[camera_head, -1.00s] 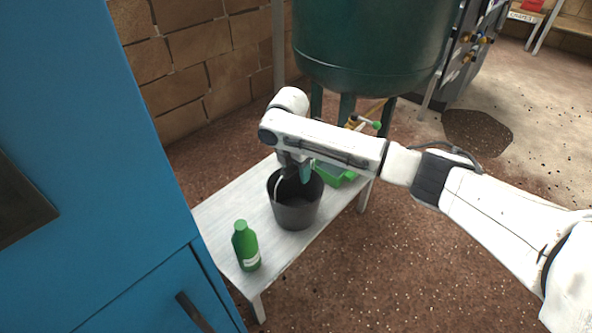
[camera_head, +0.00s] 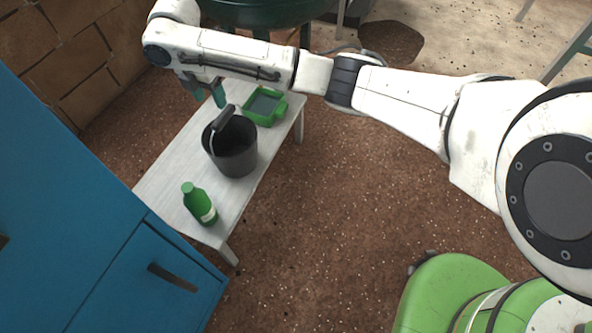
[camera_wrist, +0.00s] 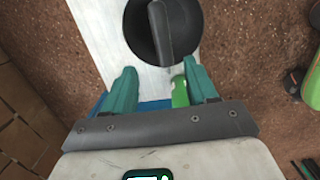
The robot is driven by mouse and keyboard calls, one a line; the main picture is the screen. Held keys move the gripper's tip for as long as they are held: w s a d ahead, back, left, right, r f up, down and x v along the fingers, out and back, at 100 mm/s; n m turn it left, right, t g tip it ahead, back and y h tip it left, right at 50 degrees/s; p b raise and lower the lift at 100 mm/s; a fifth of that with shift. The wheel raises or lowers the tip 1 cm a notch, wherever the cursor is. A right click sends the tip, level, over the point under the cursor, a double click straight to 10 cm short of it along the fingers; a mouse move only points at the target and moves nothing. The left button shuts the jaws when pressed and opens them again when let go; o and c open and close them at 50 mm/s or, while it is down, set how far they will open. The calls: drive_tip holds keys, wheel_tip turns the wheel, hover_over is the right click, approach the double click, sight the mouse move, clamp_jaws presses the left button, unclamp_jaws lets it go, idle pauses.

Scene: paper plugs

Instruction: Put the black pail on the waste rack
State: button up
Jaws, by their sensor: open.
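The black pail (camera_head: 232,156) stands upright on the pale bench (camera_head: 180,165), its grey handle grip (camera_head: 223,118) raised at the rim. My gripper (camera_head: 207,95) is open and empty, with teal fingers, above the bench's far part, behind and left of the pail in the head view. In the wrist view, my fingers (camera_wrist: 160,84) are spread apart; the pail (camera_wrist: 140,38) and its handle grip (camera_wrist: 172,28) lie beyond their tips, not between them. I cannot make out the waste rack in either current view.
A green bottle (camera_head: 199,203) stands on the bench's near end, and a green tray (camera_head: 265,106) lies behind the pail. Blue cabinets (camera_head: 90,225) stand close at left. A dark green tank (camera_head: 265,12) is behind the bench. Brown floor (camera_head: 340,200) to the right is open.

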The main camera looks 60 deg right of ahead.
drive_tip(key=a+f+m+t+y, duration=0.2)
drive_tip(key=a+f+m+y, duration=0.1)
drive_tip(key=a, duration=1.5)
drive_tip(key=s+a+f+m+y, duration=0.2)
drive_tip(key=s+a+f+m, duration=0.2)
drive_tip(key=s+a, duration=0.2)
drive_tip(key=s+d+f+m+h, duration=0.1)
drive_tip(key=s+d+f+m, duration=0.1)
drive_tip(key=s, duration=0.7)
drive_tip(key=s+d+f+m+h, duration=0.1)
drive_tip(key=s+d+f+m, duration=0.2)
drive_tip(key=s, duration=0.7)
drive_tip(key=s+d+f+m+g+h, duration=0.1)
drive_tip(key=s+d+f+m+h, duration=0.1)
drive_tip(key=s+m, duration=0.4)
drive_tip(key=s+d+f, duration=0.1)
drive_tip(key=s+d, duration=0.1)
drive_tip(key=s, duration=0.1)
drive_tip(key=shift+s+m, duration=0.2)
drive_tip(key=shift+m, duration=0.1)
